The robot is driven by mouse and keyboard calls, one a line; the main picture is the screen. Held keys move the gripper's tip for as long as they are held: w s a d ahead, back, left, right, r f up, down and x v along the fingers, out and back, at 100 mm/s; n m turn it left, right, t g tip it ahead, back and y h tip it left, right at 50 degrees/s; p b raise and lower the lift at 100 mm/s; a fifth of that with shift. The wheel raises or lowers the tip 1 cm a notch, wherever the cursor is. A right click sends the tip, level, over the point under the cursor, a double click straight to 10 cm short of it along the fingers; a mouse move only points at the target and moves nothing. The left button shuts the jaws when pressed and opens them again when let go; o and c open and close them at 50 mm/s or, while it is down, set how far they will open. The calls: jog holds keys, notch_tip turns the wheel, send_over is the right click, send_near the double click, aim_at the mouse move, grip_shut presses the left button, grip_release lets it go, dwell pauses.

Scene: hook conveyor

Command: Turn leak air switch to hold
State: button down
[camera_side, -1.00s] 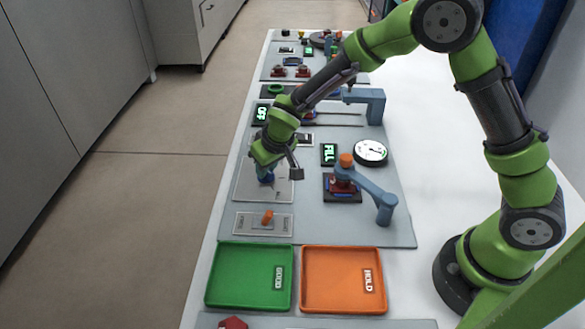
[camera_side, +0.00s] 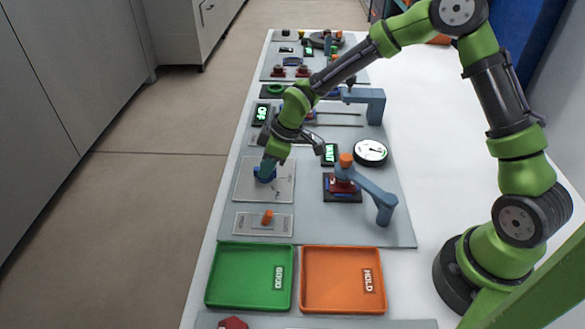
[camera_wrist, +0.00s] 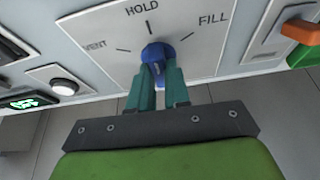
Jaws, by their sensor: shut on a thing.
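The leak air switch is a blue knob (camera_wrist: 157,56) on a light plate (camera_wrist: 205,55) marked VENT, HOLD and FILL. In the wrist view, its long axis runs nearly upright, roughly in line with the HOLD mark. My gripper (camera_wrist: 157,82) has its teal fingers closed on both sides of the knob's lower part. In the side view, my gripper (camera_side: 266,167) is at the blue knob (camera_side: 264,175) on its plate (camera_side: 280,188). The fingers hide part of the knob.
A small lit display (camera_side: 329,153) and a round gauge (camera_side: 371,152) stand to the right. An orange lever (camera_side: 267,217) sits on a plate nearer the camera. Green (camera_side: 210,290) and orange (camera_side: 342,308) trays lie in front. A blue-grey clamp arm (camera_side: 375,195) stands right.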

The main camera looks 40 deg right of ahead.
dwell(0.4)
jog(key=c, duration=1.1)
grip_release()
jog(key=shift+r, duration=0.1)
jog(key=v, duration=1.6)
jog(key=shift+d+r, duration=0.15)
jog(key=shift+r, duration=0.2)
